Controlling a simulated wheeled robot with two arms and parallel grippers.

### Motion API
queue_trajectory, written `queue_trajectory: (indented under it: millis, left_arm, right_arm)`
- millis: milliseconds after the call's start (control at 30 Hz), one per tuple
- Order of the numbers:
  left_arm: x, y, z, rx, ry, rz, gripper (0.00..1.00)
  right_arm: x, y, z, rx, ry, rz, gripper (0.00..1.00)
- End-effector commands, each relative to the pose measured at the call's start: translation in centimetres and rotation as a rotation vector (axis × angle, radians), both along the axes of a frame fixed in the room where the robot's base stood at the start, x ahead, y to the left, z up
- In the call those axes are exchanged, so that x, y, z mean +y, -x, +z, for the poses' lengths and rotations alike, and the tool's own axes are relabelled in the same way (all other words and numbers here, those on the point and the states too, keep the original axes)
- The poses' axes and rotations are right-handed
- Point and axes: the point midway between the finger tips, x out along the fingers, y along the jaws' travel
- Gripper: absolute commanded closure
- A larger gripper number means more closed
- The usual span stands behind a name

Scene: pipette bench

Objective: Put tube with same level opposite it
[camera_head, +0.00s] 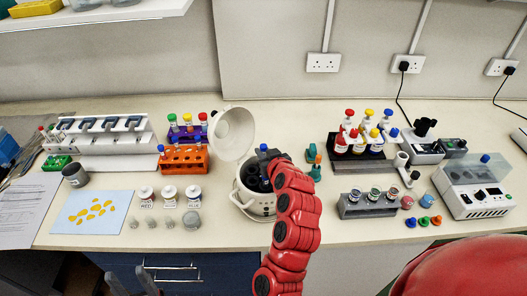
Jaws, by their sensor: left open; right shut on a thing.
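A white round centrifuge (246,204) stands in the middle of the bench, with its lid (232,134) open and tilted up to the left. Its dark rotor (250,182) is partly hidden by my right arm. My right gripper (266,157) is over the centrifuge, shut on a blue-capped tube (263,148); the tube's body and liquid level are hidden. An orange rack (184,161) left of the lid holds tubes with coloured caps, including a blue one; their levels are too small to read. My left gripper (130,283) is open and empty at the bottom left, below the bench's front edge.
A purple rack (186,134) with capped tubes stands behind the orange rack. Teal and orange items (314,162) and a rack of coloured-cap bottles (357,146) stand to the right.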

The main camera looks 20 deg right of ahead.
Motion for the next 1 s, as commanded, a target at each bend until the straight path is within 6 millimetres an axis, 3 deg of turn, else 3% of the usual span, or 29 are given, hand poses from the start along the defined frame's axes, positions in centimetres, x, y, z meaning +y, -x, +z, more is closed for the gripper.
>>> queue_trajectory:
  millis: [867, 900, 1000]
  left_arm:
    - [0.0, 0.0, -1.3, 0.000, 0.000, 0.000, 0.50]
    - [0.0, 0.0, -1.1, 0.000, 0.000, 0.000, 0.50]
    - [0.0, 0.0, -1.1, 0.000, 0.000, 0.000, 0.50]
  right_arm:
    - [0.0, 0.0, -1.5, 0.000, 0.000, 0.001, 1.00]
    - [0.0, 0.0, -1.3, 0.000, 0.000, 0.001, 0.74]
    - [0.0, 0.0, -1.3, 0.000, 0.000, 0.001, 0.56]
